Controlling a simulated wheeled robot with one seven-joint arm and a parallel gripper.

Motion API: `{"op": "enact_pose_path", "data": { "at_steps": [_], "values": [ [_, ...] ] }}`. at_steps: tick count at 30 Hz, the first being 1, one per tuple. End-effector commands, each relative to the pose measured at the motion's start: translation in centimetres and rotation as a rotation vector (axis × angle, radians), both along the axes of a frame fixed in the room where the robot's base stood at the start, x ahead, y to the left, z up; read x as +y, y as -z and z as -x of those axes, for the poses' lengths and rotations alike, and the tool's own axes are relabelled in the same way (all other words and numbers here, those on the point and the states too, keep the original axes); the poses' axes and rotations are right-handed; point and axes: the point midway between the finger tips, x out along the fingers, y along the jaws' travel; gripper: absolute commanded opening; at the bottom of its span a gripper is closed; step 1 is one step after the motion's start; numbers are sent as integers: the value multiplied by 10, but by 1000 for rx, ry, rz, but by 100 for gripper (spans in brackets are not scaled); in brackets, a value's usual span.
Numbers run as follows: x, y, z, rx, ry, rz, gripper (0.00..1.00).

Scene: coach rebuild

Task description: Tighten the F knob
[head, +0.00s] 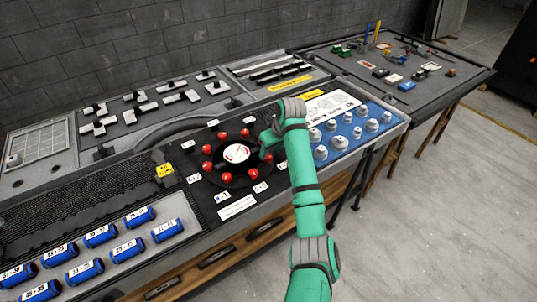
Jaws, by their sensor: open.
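Several red knobs (207,149) stand in a ring on a black panel (187,161) around a round white dial (236,153). White labels sit beside the knobs, but their letters are too small to read, so I cannot tell which is the F knob. My green arm reaches up from the bottom of the head view and bends over at the panel's right side. My gripper (266,152) is open at the right side of the ring, close to the knobs there. The arm's end partly hides that side, and I cannot tell whether the fingers touch a knob.
A blue board with several pale knobs (321,152) lies right of my arm. Blue labelled cylinders (127,250) lie at the front left. Grey pieces (146,108) fill the back panel. A second table (465,79) with small parts stands at the back right. Floor at right is clear.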

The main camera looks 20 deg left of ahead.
Motion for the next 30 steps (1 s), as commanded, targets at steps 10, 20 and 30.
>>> {"op": "enact_pose_path", "data": {
  "at_steps": [10,20,30],
  "values": [
    [12,30,-7,-1,-3,1,45],
    [13,31,-7,-2,-3,0,35],
    [13,31,-7,-1,4,0,4]
  ]
}}
